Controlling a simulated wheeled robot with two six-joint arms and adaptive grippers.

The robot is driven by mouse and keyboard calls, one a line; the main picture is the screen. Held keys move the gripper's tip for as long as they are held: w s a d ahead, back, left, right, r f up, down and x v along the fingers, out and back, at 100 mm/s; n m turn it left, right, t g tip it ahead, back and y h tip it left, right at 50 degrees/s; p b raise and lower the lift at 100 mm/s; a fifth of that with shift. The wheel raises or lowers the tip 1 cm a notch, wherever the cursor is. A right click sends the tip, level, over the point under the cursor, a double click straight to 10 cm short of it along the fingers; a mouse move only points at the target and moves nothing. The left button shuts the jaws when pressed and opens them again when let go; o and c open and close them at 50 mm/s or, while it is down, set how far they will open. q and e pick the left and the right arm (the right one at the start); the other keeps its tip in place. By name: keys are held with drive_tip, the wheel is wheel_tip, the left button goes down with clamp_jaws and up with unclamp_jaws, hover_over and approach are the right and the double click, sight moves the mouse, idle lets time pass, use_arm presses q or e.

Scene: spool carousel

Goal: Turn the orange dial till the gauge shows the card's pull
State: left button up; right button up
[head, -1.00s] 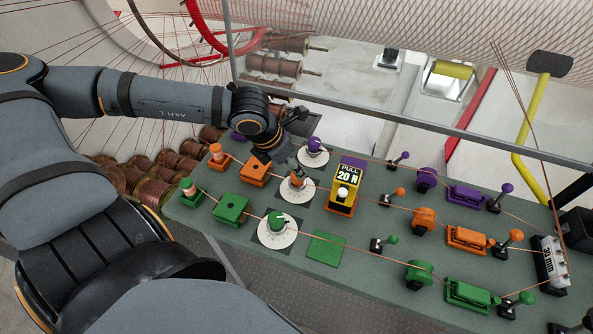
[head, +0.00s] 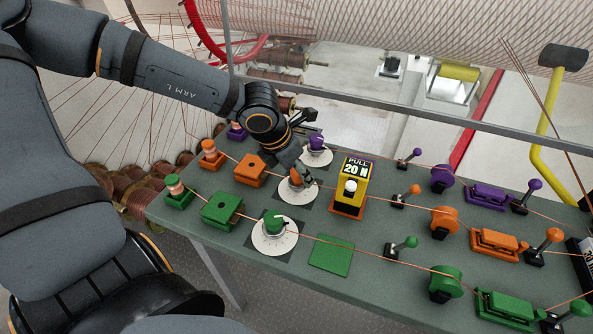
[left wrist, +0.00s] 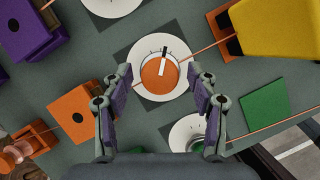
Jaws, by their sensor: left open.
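The orange dial (head: 295,182), on a white round scale, sits in the middle row of the green-grey bench. In the left wrist view the dial (left wrist: 158,76) has a white pointer line toward the top of the picture. My left gripper (head: 291,167) is above the dial, partly hiding it. In the left wrist view its fingers (left wrist: 160,92) are apart, one on each side of the dial; I cannot tell whether they touch it. The card (head: 356,167) reads PULL 20 N, at the top of a yellow block (head: 346,201). I can make out no gauge reading. My right gripper is out of view.
A purple dial (head: 316,143) stands behind and a green dial (head: 275,222) in front, both close to the gripper. An orange block (head: 250,170) is just left. Thin wires run along the rows. A flat green square (head: 331,255) leaves low free room.

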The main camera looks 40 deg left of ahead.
use_arm(q)
drive_tip(key=c, duration=1.2)
drive_tip(key=shift+o, duration=0.2)
drive_tip(key=shift+m, duration=0.3)
drive_tip(key=shift+a+m+h+b, duration=0.1)
drive_tip(key=shift+m+h+b, duration=0.45)
drive_tip(key=shift+m, duration=0.45)
drive_tip(key=m+g+h, duration=0.1)
drive_tip(key=m, duration=0.3)
drive_tip(key=shift+w+a, duration=0.1)
drive_tip(key=shift+a, duration=0.05)
drive_tip(key=shift+m+g+h+b, duration=0.35)
drive_tip(key=shift+m+g, duration=0.1)
drive_tip(key=shift+m, duration=0.8)
drive_tip(key=shift+m+g+h+b, duration=0.2)
drive_tip(key=shift+m+g+b, duration=0.2)
drive_tip(key=shift+m, duration=0.85)
drive_tip(key=shift+w, duration=0.1)
